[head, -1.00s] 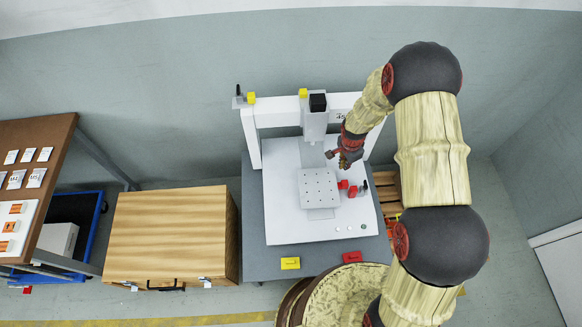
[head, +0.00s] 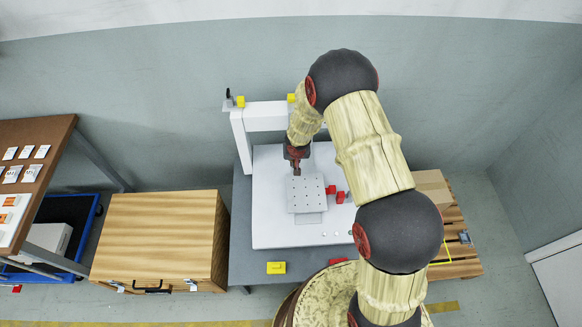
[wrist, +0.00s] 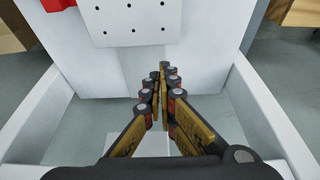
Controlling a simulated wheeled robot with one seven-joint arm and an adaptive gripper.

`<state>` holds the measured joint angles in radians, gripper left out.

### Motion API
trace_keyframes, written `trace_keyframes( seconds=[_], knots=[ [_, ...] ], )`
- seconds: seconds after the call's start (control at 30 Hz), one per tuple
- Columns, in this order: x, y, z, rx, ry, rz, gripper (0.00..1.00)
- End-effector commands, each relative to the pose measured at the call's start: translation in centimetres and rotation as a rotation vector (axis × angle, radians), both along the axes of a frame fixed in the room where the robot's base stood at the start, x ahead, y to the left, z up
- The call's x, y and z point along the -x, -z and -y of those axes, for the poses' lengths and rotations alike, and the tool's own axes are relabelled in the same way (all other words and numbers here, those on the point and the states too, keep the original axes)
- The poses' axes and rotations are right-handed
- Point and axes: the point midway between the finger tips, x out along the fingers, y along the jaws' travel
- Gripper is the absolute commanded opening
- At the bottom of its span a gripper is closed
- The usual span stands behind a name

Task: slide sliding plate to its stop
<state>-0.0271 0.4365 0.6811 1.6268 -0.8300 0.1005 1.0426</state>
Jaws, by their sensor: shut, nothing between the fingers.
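The sliding plate (head: 306,196) is a light grey square with rows of small dark holes. It lies on a paler strip on the white base (head: 270,225) of the gantry machine. In the wrist view the plate (wrist: 132,18) shows at the top, cut off by the picture edge. My gripper (head: 297,168) is at the plate's far edge, on the gantry side. In the wrist view its closed fingertips (wrist: 164,72) are empty and show below the plate's edge, with a visible gap in the picture. Whether they are level with the plate is hard to tell.
Two red blocks (head: 336,193) sit right of the plate; red also shows in the wrist view (wrist: 38,5). The white gantry beam (head: 265,114) spans behind, partly hidden by my arm. A yellow block (head: 276,267) lies at the front. A wooden box (head: 160,238) stands left.

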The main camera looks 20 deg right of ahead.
Motion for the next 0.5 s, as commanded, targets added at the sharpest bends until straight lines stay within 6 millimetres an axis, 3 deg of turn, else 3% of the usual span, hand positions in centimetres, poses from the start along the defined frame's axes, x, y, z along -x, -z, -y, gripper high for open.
trace_keyframes(
  seconds=[0.5],
  knots=[
    [-2.4, 7.5, 0.5, 0.0, -0.002, -0.002, 0.0]
  ],
)
